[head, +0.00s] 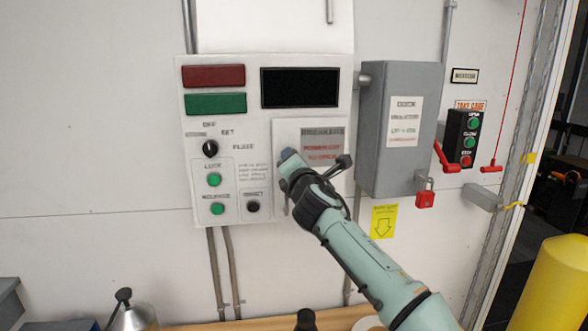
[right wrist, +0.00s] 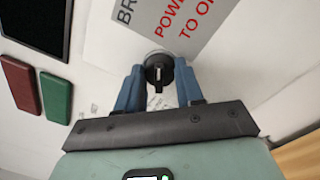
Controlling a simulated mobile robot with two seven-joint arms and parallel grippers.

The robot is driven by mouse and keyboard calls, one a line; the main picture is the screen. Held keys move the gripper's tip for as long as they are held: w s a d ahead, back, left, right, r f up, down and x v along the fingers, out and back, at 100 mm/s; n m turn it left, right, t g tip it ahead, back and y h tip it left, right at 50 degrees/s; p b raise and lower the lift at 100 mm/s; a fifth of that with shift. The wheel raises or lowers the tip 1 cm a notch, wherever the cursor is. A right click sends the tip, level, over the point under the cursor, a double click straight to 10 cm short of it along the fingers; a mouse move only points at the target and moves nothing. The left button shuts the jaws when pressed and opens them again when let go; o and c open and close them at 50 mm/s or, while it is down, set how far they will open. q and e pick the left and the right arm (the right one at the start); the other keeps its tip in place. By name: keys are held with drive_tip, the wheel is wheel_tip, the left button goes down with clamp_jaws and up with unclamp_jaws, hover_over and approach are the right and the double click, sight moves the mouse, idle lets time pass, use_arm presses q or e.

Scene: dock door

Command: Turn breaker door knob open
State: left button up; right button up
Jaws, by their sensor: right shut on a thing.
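The breaker door (head: 290,134) is a pale panel at the lower right of the white control box (head: 185,130), with a printed label reading BREAKERS. It looks closed. Its knob (right wrist: 159,72) is black and round with a small light mark, and shows in the right wrist view between the blue fingers. My right gripper (right wrist: 160,88) is shut on the knob, one finger on each side. In the head view my right gripper (head: 287,158) is in front of the door and hides the knob. My left gripper is in neither view.
The control box carries red (head: 213,76) and green (head: 215,104) plates, a dark screen (head: 299,87), a selector (head: 210,149) and green buttons. To the right are a grey box (head: 372,140), a red padlock (head: 425,198) and a button station (head: 461,139). A yellow bollard (head: 553,285) stands lower right.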

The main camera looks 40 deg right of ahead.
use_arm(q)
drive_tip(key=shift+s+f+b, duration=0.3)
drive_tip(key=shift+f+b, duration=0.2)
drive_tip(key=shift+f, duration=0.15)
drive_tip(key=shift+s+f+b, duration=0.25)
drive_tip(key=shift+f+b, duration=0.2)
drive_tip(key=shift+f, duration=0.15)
use_arm(e)
drive_tip(key=m, duration=0.5)
drive_tip(key=shift+h, duration=0.4)
drive_tip(key=shift+m, duration=0.5)
drive_tip(key=o, duration=1)
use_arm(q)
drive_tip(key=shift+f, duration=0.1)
use_arm(e)
drive_tip(key=shift+o, duration=0.2)
use_arm(q)
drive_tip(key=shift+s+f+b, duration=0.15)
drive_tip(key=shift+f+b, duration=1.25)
drive_tip(key=shift+b, duration=0.15)
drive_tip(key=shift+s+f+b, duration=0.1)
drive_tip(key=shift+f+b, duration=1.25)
drive_tip(key=shift+b, duration=0.2)
use_arm(e)
drive_tip(key=r+v, duration=0.1)
drive_tip(key=v, duration=1.2)
drive_tip(key=shift+f, duration=0.4)
